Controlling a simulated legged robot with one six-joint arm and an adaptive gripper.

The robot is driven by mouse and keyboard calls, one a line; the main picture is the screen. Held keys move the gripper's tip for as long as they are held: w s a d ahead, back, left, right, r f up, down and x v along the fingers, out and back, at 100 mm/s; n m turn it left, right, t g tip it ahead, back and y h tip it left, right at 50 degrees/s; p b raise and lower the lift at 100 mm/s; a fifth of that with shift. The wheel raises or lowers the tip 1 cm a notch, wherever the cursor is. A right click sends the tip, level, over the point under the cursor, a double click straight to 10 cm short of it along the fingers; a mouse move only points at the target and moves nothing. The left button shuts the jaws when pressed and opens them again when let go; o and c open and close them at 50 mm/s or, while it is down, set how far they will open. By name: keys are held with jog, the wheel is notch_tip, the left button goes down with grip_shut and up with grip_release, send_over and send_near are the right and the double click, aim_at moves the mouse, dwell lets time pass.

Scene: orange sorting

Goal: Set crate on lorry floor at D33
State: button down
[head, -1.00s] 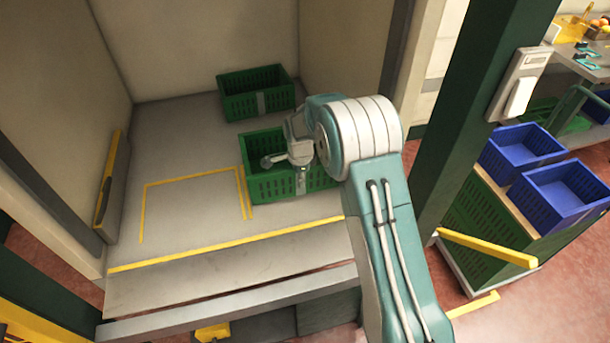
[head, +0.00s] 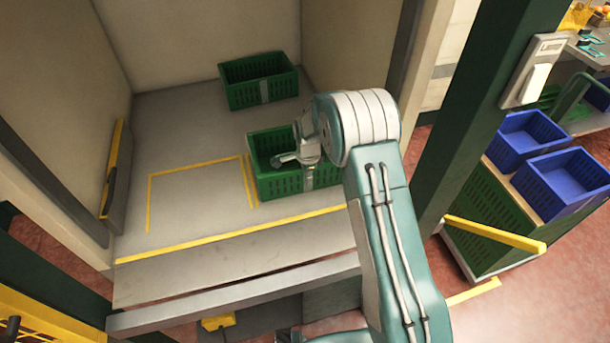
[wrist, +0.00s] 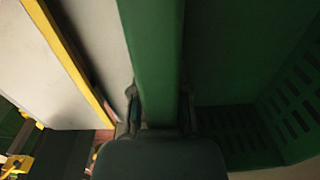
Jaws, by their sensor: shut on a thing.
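The green crate (head: 284,181) is in the lorry, to the right of the yellow floor outline (head: 150,205), close to the outline's right lines. It looks level and empty; whether its base touches the floor I cannot tell. My gripper (head: 309,176) is at the crate's near wall. In the wrist view my gripper (wrist: 160,115) is shut on the crate's green rim (wrist: 155,60), a finger on each side. My arm hides the crate's right end in the head view. No D33 label can be read.
A second green crate (head: 243,84) stands on the lorry floor (head: 190,130) behind. A yellow edge line (head: 200,246) crosses the floor's front. Blue crates (head: 562,182) sit on a green stack at right. A dark green post (head: 455,130) stands right of my arm.

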jog(key=c, duration=0.5)
grip_release()
jog(key=shift+a, duration=0.2)
notch_tip(320, 180, up, 12)
jog(key=shift+s+a+f, duration=0.1)
